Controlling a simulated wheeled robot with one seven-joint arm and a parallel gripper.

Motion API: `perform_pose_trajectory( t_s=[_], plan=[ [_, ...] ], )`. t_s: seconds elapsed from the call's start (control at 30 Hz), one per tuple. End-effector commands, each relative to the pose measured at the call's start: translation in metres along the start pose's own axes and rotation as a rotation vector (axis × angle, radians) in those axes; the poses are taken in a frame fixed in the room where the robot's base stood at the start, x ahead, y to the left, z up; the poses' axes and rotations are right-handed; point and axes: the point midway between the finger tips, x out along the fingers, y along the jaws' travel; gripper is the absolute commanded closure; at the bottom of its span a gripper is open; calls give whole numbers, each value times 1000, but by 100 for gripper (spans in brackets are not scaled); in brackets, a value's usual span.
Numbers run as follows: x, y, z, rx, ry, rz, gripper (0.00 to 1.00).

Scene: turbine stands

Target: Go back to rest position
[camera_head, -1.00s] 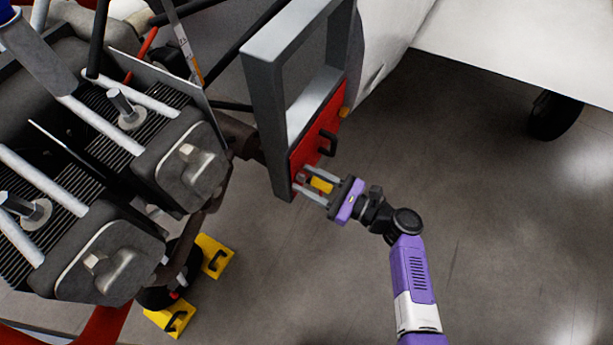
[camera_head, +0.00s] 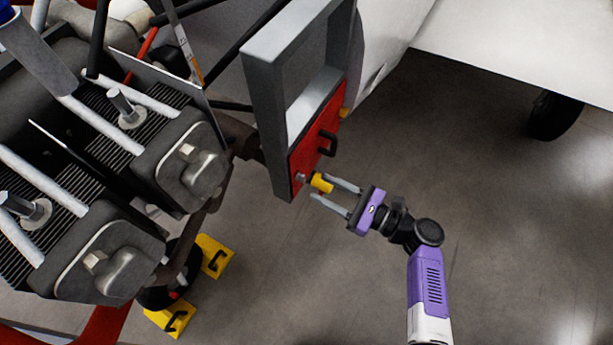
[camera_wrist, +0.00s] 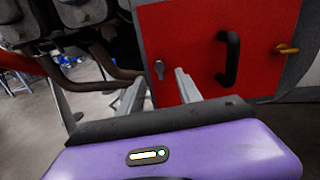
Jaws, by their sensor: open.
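My gripper (camera_head: 323,188) is open in front of the lower end of a red panel (camera_head: 309,153) in a grey frame. In the head view its fingertips lie on either side of a small yellow cylinder (camera_head: 321,183) that sticks out from the panel, with a gap behind it to the palm. In the wrist view the two open fingers (camera_wrist: 161,80) point at the red panel (camera_wrist: 196,50). A small grey fitting (camera_wrist: 158,69) shows on the panel between them. I cannot tell whether the fingers touch the cylinder.
A black handle (camera_head: 327,143) and a second yellow knob (camera_head: 345,112) are on the panel. Dark engine cylinders (camera_head: 180,165) fill the left. Yellow blocks (camera_head: 214,256) stand below them. A white wing-like surface (camera_head: 520,50) and black wheel (camera_head: 556,115) are upper right. Floor at right is clear.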

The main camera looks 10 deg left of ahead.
Motion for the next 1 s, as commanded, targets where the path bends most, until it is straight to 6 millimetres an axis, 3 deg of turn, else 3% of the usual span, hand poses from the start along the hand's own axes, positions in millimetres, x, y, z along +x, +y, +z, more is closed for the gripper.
perform_pose_trajectory(
  t_s=[0.63,0.83,1.0],
  plan=[
    [0,-5,-2,-52,11,-19,58],
    [-7,-49,-22,-399,222,-138,58],
    [-42,-59,-54,-756,498,-218,58]
  ],
)
